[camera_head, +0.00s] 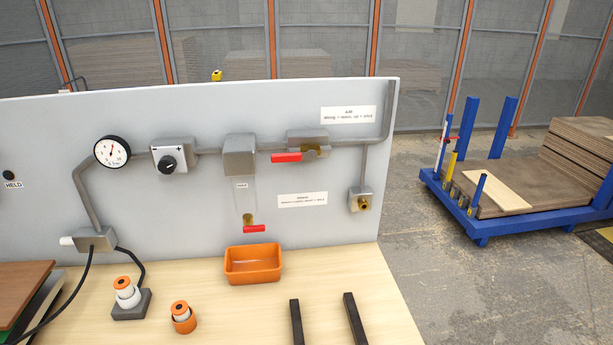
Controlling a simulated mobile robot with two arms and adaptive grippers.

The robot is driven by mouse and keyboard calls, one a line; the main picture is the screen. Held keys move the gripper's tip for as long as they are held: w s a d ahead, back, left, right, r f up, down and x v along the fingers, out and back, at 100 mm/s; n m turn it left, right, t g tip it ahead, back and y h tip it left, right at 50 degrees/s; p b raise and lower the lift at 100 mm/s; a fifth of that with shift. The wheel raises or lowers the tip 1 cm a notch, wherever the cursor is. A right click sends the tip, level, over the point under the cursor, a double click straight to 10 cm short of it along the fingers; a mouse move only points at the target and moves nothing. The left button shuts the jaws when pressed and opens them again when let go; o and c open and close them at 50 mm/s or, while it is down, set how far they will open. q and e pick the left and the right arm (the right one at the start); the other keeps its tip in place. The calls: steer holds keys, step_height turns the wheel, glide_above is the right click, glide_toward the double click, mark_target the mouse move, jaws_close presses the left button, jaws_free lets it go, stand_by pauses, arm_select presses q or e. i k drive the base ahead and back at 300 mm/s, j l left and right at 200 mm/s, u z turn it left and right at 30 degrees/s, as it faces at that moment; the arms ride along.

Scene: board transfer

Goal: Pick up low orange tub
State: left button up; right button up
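The low orange tub (253,272) is a rounded rectangular open container on the light wood bench top (240,318), close to the foot of the grey panel. It sits upright, and the part of its inside that shows looks empty. Its front wall is fully visible and nothing covers it. Neither of my grippers shows in the head view.
A grey panel (290,105) stands behind the tub, with a red-handled valve (255,229) just above it. An orange-and-white cylinder (183,318) stands front left, near a similar one (127,292) on a grey base. Two dark bars (297,322) lie front right.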

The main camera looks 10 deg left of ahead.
mark_target(255, 263)
steer(key=k+j+z, duration=0.15)
steer(key=j+z, duration=0.2)
steer(key=j, duration=0.15)
steer(key=k+j+z, duration=0.2)
steer(key=j+z, duration=0.15)
steer(key=k+j+z, duration=0.35)
steer(key=i+j, duration=0.05)
steer(key=j, duration=0.1)
